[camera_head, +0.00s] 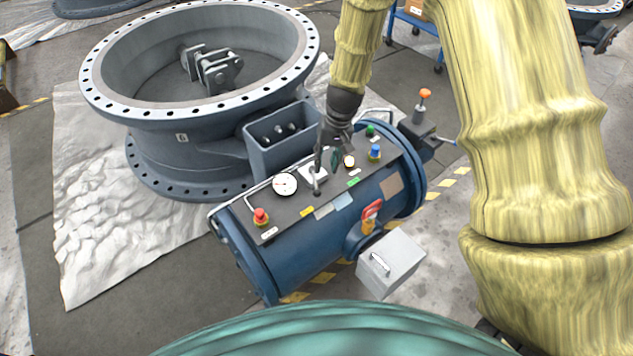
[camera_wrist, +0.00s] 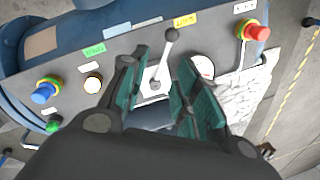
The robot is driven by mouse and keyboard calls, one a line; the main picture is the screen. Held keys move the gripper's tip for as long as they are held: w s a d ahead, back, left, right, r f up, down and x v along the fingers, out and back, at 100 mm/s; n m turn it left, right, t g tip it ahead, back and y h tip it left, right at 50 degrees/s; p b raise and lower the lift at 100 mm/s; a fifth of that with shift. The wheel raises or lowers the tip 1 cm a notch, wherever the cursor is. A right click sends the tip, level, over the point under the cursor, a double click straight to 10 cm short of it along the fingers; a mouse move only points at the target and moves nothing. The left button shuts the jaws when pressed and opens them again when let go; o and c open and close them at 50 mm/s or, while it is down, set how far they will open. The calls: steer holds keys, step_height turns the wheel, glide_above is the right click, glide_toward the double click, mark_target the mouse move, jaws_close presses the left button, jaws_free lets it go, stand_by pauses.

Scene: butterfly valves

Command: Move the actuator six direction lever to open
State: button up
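The direction lever (camera_wrist: 164,58) is a thin grey rod with a dark ball knob on a white plate. It sits on the dark top panel of the blue actuator (camera_head: 320,240), beside the valve body marked 6 (camera_head: 182,138). In the wrist view the lever leans slightly right, its knob pointing toward the edge with the yellow and green labels. In the head view the lever (camera_head: 316,186) is small and partly hidden by my gripper. My gripper (camera_head: 326,160) is above the panel, fingers pointing down. In the wrist view its green-padded fingers (camera_wrist: 160,76) are apart, with the lever showing between them; contact is not visible.
Around the lever are a pressure gauge (camera_head: 285,184), a red button (camera_head: 261,216), a blue knob (camera_head: 375,152), a green button (camera_head: 370,131) and a white lit button (camera_head: 349,161). The large flange (camera_head: 100,102) stands behind.

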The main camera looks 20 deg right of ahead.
mark_target(316, 183)
steer(key=f, duration=0.3)
steer(key=w+a+f, duration=0.1)
steer(key=f, duration=0.2)
steer(key=a+f, duration=0.1)
steer(key=f, duration=0.2)
steer(key=shift+w+a+f, duration=0.15)
steer(key=shift+w+a, duration=0.05)
steer(key=shift+a, duration=0.05)
jaws_close()
